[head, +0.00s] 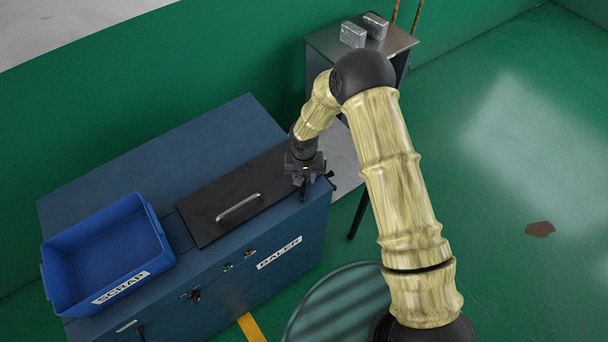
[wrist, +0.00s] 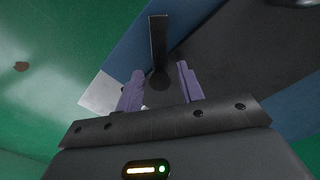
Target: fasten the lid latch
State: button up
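The black lid (head: 225,200) lies flat on the blue baler (head: 275,235), with a silver handle on it. In the wrist view the lid (wrist: 225,50) fills the upper right. The latch (wrist: 158,42) is a dark bar with a rounded base, near the border between the lid and the blue top. My gripper (head: 304,186) is at the lid's right end in the head view and hides most of the latch there. In the wrist view my gripper (wrist: 160,73) has its two purple fingers apart, with the latch's base showing between them. Contact with the latch cannot be told.
A blue scrap bin (head: 105,250) stands on the baler's left end. A small metal table (head: 390,42) with two silver blocks (head: 353,34) is at the back. A round glassy surface (head: 340,305) is in front. Green floor is open on the right.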

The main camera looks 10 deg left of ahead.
aim_at(293, 187)
jog(key=shift+f, duration=0.3)
grip_shut()
jog(key=shift+n+b, duration=0.3)
jog(key=shift+b, duration=0.05)
jog(key=shift+s+a+f+n+b, duration=0.15)
jog(key=shift+a+n+b, duration=0.2)
jog(key=shift+n+b, duration=0.4)
jog(key=shift+s+a+n+b, duration=0.1)
jog(key=shift+a+n+b, duration=0.35)
jog(key=shift+n+b, duration=0.6)
jog(key=shift+s+a+n+b, duration=0.25)
jog(key=shift+n+b, duration=0.15)
jog(key=shift+n, duration=0.35)
jog(key=shift+s+a+n+b, duration=0.1)
jog(key=shift+a+n+b, duration=0.25)
jog(key=shift+n, duration=0.45)
jog(key=shift+s+a+n+b, duration=0.2)
jog(key=shift+n+b, duration=0.25)
jog(key=shift+n, duration=0.3)
jog(key=shift+r, duration=0.2)
grip_release()
jog(key=shift+s, duration=0.1)
